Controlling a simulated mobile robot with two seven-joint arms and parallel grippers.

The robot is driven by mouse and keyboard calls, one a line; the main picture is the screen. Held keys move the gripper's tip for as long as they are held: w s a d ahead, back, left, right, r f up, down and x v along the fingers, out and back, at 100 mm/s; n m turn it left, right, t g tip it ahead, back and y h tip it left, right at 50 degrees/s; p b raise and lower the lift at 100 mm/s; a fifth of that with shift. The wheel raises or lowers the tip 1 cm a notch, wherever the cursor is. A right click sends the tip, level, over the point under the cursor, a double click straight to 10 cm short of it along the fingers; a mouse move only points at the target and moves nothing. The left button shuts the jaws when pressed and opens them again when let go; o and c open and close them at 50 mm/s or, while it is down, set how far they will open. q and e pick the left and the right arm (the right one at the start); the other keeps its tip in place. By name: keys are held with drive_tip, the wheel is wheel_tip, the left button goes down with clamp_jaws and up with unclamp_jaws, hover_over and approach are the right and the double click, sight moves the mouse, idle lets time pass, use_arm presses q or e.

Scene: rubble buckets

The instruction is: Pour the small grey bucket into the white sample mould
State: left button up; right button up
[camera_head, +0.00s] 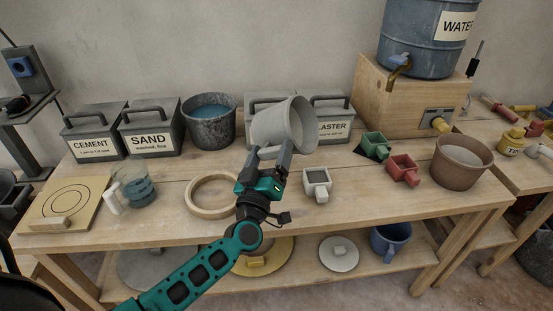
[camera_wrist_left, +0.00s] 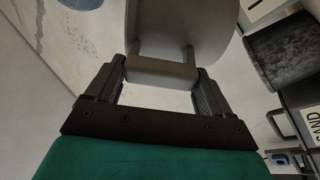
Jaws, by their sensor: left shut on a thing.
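The small grey bucket (camera_head: 270,128) is held in the air above the back middle of the table, tilted with its mouth toward the right. My left gripper (camera_head: 270,152) is shut on its handle, which also shows between the fingers in the left wrist view (camera_wrist_left: 160,72). The bucket's inside looks pale grey; I cannot tell how much is in it. The white sample mould (camera_head: 317,191), a small square cup with a handle, stands on the table to the right of my gripper and lower in the picture than the bucket. Its inside looks grey. My right gripper is out of view.
A wooden ring (camera_head: 197,206) lies left of my arm, near a clear jug (camera_head: 134,187). A green cup (camera_head: 375,146), a red cup (camera_head: 404,168) and a brown pot (camera_head: 462,163) stand right. Behind are a dark bucket (camera_head: 208,128) and labelled bins (camera_head: 151,137).

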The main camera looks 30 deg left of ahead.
use_arm(q)
drive_tip(key=n, duration=0.2)
drive_tip(key=n+g+y, duration=0.1)
drive_tip(key=n, duration=0.1)
drive_tip(key=shift+a+r+b, duration=0.2)
drive_tip(key=shift+a+b, duration=0.15)
drive_tip(key=n+g+y, duration=0.1)
drive_tip(key=n, duration=0.2)
drive_tip(key=shift+a+r, duration=0.1)
drive_tip(key=shift+a, duration=0.1)
drive_tip(key=n, duration=0.1)
drive_tip(key=n+p, duration=0.1)
drive_tip(key=n+g, duration=0.1)
drive_tip(key=shift+d+f+n+p, duration=0.25)
drive_tip(key=shift+f+n+p, duration=0.05)
drive_tip(key=shift+f+n, duration=0.1)
drive_tip(key=shift+d+f+n+g+p, duration=0.25)
drive_tip(key=shift+f+n+g+p, duration=0.2)
drive_tip(key=shift+n, duration=0.65)
drive_tip(key=shift+f+n+g, duration=0.25)
drive_tip(key=shift+f+n, duration=0.15)
drive_tip(key=shift+n, duration=0.1)
